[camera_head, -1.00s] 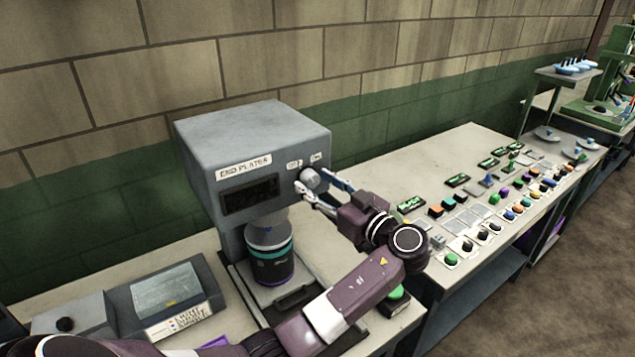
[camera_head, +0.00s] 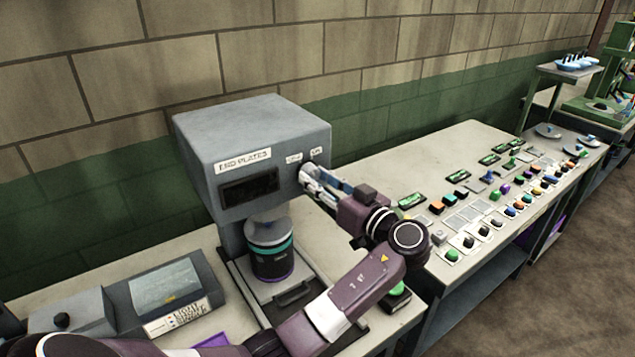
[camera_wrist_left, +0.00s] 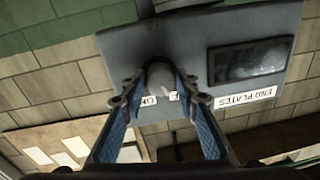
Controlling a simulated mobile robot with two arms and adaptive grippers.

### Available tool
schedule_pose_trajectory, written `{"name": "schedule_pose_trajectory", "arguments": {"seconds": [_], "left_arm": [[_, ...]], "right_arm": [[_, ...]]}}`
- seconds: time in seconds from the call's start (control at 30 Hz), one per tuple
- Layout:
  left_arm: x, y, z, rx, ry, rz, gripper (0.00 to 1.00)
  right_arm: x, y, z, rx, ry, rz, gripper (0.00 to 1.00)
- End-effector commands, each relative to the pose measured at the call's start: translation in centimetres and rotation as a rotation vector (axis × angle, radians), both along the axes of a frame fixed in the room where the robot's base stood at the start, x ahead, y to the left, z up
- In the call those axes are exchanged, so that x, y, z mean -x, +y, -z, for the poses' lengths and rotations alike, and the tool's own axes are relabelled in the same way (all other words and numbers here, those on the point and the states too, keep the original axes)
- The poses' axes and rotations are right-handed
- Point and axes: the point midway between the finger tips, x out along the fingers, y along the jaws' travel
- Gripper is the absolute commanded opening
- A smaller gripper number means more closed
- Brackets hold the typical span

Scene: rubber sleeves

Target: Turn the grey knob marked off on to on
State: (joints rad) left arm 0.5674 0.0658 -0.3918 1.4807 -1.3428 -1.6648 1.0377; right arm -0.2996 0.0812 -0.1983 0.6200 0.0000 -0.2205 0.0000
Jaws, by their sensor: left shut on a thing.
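The grey knob (camera_wrist_left: 159,76) is on the front of a grey machine (camera_head: 253,132), at its upper right, beside the small ON label (camera_wrist_left: 149,100). My left gripper (camera_wrist_left: 161,84) is shut on the knob, with one blue finger on each side of it in the left wrist view. In the head view my left gripper (camera_head: 310,178) covers most of the knob. A light pointer mark shows on the knob, but I cannot tell its exact setting. My right gripper is not in view.
The machine carries an END PLATES label (camera_head: 243,161) and a dark window (camera_head: 249,187). A dark cylinder with a teal band (camera_head: 270,250) stands below it. A bench (camera_head: 440,160) with several coloured buttons and switches extends right. A box with a screen (camera_head: 165,290) sits left.

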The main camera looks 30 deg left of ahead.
Motion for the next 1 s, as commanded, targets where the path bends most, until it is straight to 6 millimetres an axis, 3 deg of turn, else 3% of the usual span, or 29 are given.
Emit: {"name": "schedule_pose_trajectory", "arguments": {"seconds": [0.4, 1.0], "left_arm": [[0.1, 0.0, 0.1, -0.147, 0.351, 0.0, 0.04], [0.1, 0.0, -0.1, -0.315, 0.751, 0.002, 0.04]], "right_arm": [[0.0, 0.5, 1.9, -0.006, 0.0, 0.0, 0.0], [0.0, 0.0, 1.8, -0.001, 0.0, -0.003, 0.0]]}}
